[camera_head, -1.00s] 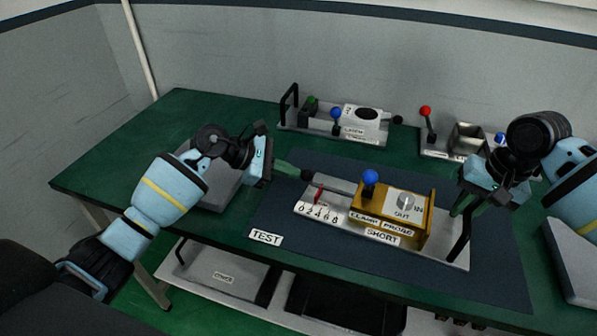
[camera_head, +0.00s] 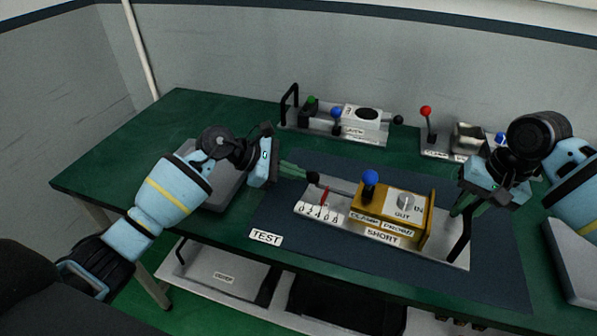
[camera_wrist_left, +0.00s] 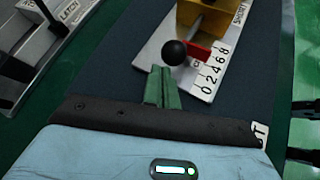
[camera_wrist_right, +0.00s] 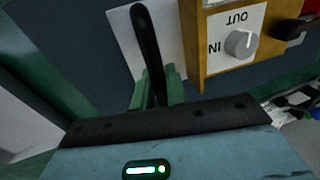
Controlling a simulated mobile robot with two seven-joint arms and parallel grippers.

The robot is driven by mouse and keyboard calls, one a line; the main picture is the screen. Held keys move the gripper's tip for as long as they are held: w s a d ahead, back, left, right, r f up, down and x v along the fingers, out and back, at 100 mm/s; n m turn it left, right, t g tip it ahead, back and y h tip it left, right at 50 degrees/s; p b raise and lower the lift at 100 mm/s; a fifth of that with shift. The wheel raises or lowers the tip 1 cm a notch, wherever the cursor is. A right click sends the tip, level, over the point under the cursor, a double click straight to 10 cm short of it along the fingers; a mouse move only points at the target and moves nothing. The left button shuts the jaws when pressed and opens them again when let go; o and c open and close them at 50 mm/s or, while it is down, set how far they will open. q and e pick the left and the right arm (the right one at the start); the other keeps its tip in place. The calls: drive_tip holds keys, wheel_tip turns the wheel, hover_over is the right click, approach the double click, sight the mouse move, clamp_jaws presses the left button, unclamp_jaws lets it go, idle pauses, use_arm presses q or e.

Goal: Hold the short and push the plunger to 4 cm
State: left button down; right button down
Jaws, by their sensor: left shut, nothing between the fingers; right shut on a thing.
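The short is a yellow box (camera_head: 425,223) on a pale base plate (camera_head: 456,256), with a SHORT label, a blue-knobbed lever (camera_head: 369,184) and a grey dial. Its plunger ends in a black ball knob (camera_head: 312,177), also in the left wrist view (camera_wrist_left: 175,53). A red pointer (camera_head: 324,195) stands over the 0-to-8 scale (camera_head: 319,213), around the 4; the exact reading is unclear. My left gripper (camera_head: 301,173) is shut and empty, its tips right behind the knob; contact is unclear. My right gripper (camera_head: 464,207) is shut on the plate's black handle (camera_head: 463,242), seen between its fingers (camera_wrist_right: 147,45).
The short lies on a dark mat (camera_head: 350,260) with a TEST label. Behind it stand a fixture (camera_head: 340,125) with green and blue knobs, and a red-knobbed lever unit (camera_head: 427,125). Trays sit below the front edge. The back-left of the green table is clear.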

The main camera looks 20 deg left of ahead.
use_arm(q)
drive_tip(key=shift+w+a+r, duration=0.15)
drive_tip(key=shift+a+r, duration=1.1)
drive_tip(key=shift+r, duration=0.2)
use_arm(e)
drive_tip(key=shift+s+f, duration=0.15)
drive_tip(key=shift+f, duration=0.25)
use_arm(q)
drive_tip(key=v, duration=0.8)
use_arm(e)
drive_tip(key=c, duration=1.6)
unclamp_jaws()
drive_tip(key=shift+o, duration=1.4)
drive_tip(key=shift+r, duration=0.15)
drive_tip(key=shift+r, duration=0.1)
